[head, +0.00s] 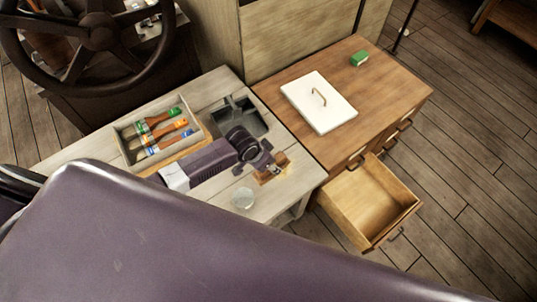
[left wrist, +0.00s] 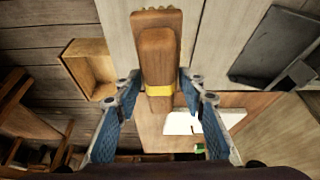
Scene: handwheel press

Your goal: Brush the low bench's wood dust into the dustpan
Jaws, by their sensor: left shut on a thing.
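My left gripper (head: 266,162) is over the low bench (head: 222,82) and is shut on a wooden hand brush (left wrist: 158,65) with a yellow band. In the left wrist view, the brush sits between my left gripper's blue-padded fingers (left wrist: 165,105). The dark grey dustpan (head: 252,122) lies on the bench behind the gripper; it also shows at the upper right of the left wrist view (left wrist: 275,45). My right gripper is out of view.
The adjoining brown cabinet (head: 395,87) has an open drawer (head: 368,198), and a white lid (head: 318,103) and green block (head: 359,59) on top. A handwheel (head: 100,38) stands at upper left.

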